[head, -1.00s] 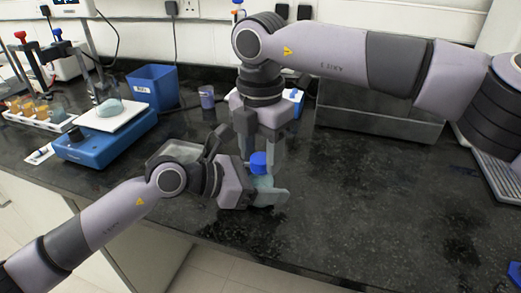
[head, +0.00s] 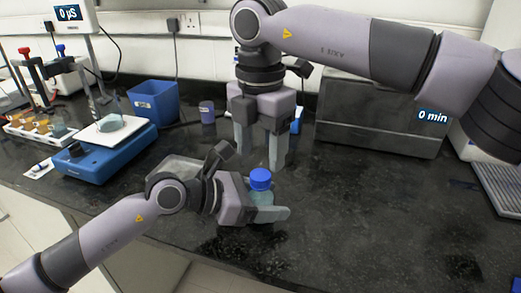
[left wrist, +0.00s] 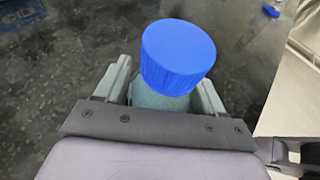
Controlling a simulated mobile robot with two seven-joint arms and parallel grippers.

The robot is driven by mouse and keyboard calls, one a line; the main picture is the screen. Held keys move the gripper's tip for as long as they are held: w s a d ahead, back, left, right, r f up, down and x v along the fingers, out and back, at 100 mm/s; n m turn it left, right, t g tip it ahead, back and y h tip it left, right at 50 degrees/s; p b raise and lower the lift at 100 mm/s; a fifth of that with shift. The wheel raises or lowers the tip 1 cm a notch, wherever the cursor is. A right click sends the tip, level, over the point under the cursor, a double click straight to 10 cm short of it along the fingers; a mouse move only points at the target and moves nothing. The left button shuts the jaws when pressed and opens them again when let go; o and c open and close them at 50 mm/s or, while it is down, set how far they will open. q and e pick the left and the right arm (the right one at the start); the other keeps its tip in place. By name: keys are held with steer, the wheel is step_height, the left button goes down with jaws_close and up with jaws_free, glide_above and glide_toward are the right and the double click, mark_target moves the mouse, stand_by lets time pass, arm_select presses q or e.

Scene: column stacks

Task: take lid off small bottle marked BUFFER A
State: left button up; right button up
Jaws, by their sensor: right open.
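A small bottle (head: 262,197) with a blue lid (head: 260,179) stands upright between the fingers of my left gripper (head: 266,205), near the front of the bench. In the left wrist view, the fingers flank the bottle (left wrist: 160,102) closely on both sides, and the blue lid (left wrist: 178,56) sits on top of it. My left gripper is shut on the bottle. My right gripper (head: 260,152) is open and empty, pointing down just above the lid. No label on the bottle is readable; the fingers hide much of its body.
A blue balance (head: 103,158), a blue bin (head: 153,101) and a purple cup (head: 207,112) stand at the left and back. A grey box (head: 380,125) stands behind my right arm. Bench right of the bottle is clear.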

arm_select(q)
steer(key=shift+o, duration=1.3)
